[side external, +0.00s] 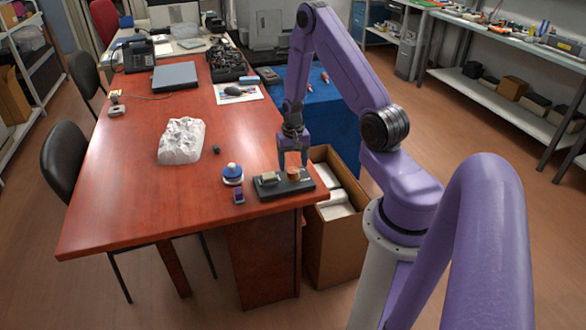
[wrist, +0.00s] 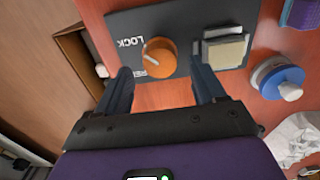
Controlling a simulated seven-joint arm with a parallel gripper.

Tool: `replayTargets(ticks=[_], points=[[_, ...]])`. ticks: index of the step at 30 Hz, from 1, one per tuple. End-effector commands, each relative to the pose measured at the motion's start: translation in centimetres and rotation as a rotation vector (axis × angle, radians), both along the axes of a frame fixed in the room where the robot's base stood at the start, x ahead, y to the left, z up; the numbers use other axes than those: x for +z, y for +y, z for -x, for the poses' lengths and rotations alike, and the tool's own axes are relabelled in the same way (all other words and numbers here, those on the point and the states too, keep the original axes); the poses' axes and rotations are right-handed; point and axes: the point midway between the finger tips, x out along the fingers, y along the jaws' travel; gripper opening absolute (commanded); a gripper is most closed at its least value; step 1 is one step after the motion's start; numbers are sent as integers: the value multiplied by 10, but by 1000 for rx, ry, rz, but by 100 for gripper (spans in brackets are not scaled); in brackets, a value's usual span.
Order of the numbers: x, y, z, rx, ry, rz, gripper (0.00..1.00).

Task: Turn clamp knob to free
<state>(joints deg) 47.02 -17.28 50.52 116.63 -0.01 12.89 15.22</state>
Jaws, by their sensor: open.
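The clamp knob (wrist: 159,57) is a round orange knob on a dark plate (wrist: 120,22) lettered LOCK. A second label below the knob is partly hidden. A pale mark shows at the knob's left side in the wrist view. In the side external view the knob (side external: 293,174) stands on the plate (side external: 272,193) near the table's front right corner. My gripper (side external: 293,161) points down above the knob. In the wrist view my gripper (wrist: 163,84) is open, its fingers apart just below the knob and nothing between them. I cannot tell whether a finger touches the plate.
A pale square block (wrist: 224,48) sits on the plate beside the knob. A blue-and-white round object (side external: 232,173) and a small purple object (side external: 239,197) stand left of the plate. A crumpled white item (side external: 181,141) lies farther left. An open cardboard box (side external: 333,238) stands beside the table.

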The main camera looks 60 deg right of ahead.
Motion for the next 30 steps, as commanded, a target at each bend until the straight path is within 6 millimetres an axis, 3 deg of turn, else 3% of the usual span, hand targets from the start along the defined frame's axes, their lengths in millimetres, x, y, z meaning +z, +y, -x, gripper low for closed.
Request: replayTargets(ticks=[8, 19, 20, 24, 25, 30], points=[[-26, 0, 0, 0, 1, -1, 69], [-30, 0, 0, 0, -1, 1, 69], [-30, 0, 0, 0, -1, 1, 66], [-30, 0, 0, 0, -1, 1, 20], [-30, 0, 0, 0, -1, 1, 13], [-30, 0, 0, 3, 0, 0, 13]])
